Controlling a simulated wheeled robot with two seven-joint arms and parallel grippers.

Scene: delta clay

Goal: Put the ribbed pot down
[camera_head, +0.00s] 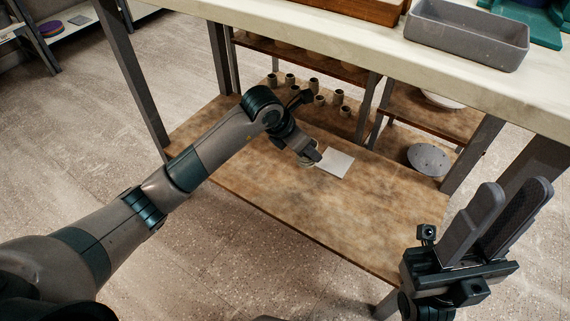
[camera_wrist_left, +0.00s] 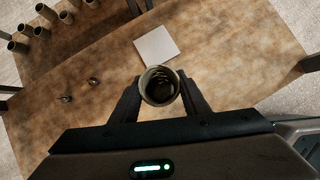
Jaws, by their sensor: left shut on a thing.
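In the left wrist view the ribbed pot (camera_wrist_left: 160,86) is a small round beige vessel, seen from above into its dark opening. My left gripper (camera_wrist_left: 160,92) is shut on it, one finger on each side. In the head view the left gripper (camera_head: 311,158) is low over the wooden lower shelf (camera_head: 300,217), and only a little of the pot shows beside it. A white square (camera_head: 336,163) lies on the shelf just beyond the pot; it also shows in the left wrist view (camera_wrist_left: 156,46). I cannot tell whether the pot touches the shelf. My right gripper (camera_head: 518,188) is open and empty.
Several small pots (camera_head: 314,86) stand at the back of the lower shelf. A grey round disc (camera_head: 429,159) is at the right. A grey tray (camera_head: 467,36) sits on the pale tabletop (camera_head: 380,62) above. The front of the lower shelf is clear.

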